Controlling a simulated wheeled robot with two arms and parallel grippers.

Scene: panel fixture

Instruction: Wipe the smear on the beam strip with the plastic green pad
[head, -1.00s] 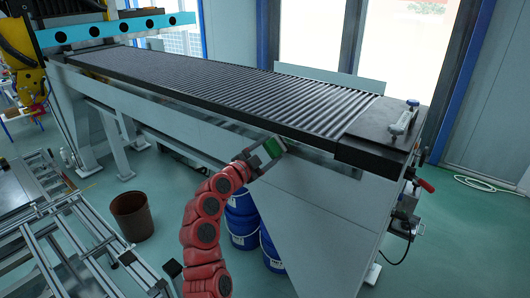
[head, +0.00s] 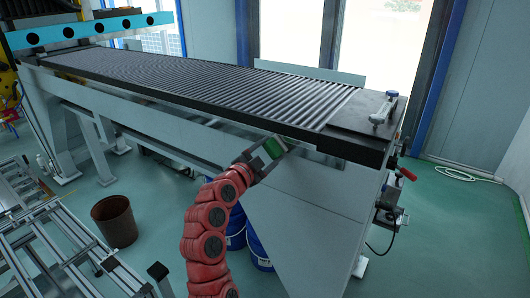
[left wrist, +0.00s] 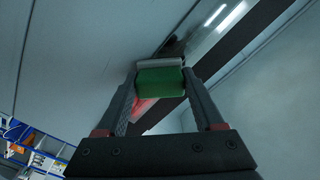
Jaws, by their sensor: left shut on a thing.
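My left gripper (head: 266,152) is shut on the green pad (head: 274,147), in front of the long side of the bench, just under its dark top edge. In the left wrist view the green pad (left wrist: 160,90) sits between the fingertips (left wrist: 160,77), with a grey band along its far edge. The shiny beam strip (left wrist: 232,14) runs diagonally behind it; in the head view the strip (head: 325,158) shows right of the pad. A dark patch (left wrist: 174,48) lies by the pad; I cannot tell whether it is smear or reflection. Pad contact is unclear. My right gripper is out of view.
The bench has a ribbed top (head: 230,88) and a clamp-like fitting (head: 384,107) at its right end. Blue drums (head: 257,247) stand below it. A brown bin (head: 115,221) and metal frames (head: 75,250) are at lower left. The floor at right is mostly clear.

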